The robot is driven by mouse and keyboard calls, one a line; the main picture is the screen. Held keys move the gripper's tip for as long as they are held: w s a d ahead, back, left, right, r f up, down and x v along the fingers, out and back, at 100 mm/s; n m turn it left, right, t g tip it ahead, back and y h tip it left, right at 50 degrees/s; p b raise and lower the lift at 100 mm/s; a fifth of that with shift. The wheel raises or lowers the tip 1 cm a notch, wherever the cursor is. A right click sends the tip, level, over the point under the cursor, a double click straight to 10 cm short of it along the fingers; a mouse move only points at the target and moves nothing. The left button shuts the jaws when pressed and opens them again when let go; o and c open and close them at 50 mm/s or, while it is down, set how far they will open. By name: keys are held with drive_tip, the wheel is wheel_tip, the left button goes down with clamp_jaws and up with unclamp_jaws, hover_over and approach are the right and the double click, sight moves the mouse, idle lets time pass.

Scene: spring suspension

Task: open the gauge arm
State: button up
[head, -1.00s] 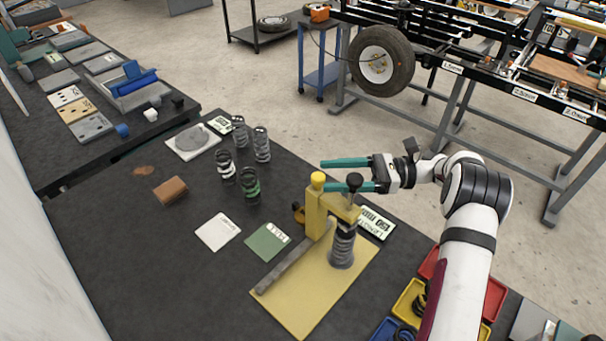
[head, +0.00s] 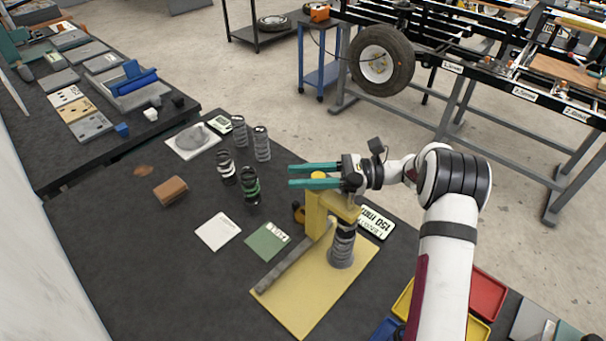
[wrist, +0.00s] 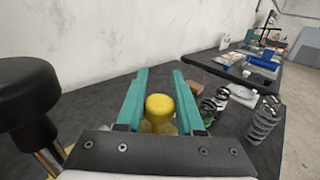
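The gauge is a yellow post and block (head: 318,212) on a yellow base plate (head: 312,305). A coil spring (head: 342,247) stands upright under its short yellow top arm (head: 345,208). A long grey bar (head: 290,262) slants down from the post toward the plate's left edge. My gripper (head: 291,176) is open and empty, with its teal fingers above the post. In the wrist view, the yellow knob (wrist: 160,108) lies between and below the open fingers (wrist: 160,73). A black knob (wrist: 27,100) looms at the left there; in the head view my gripper hides it.
Several loose springs (head: 250,187) stand left of the gauge. A brown block (head: 171,190), a white card (head: 217,231) and a green card (head: 267,242) lie on the dark table. A label (head: 376,222) lies behind the gauge. Coloured trays (head: 487,295) are at right.

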clamp_jaws()
idle(0.8)
drive_tip(key=s+a, duration=1)
drive_tip(key=o, duration=0.9)
unclamp_jaws()
drive_tip(key=shift+c, duration=0.2)
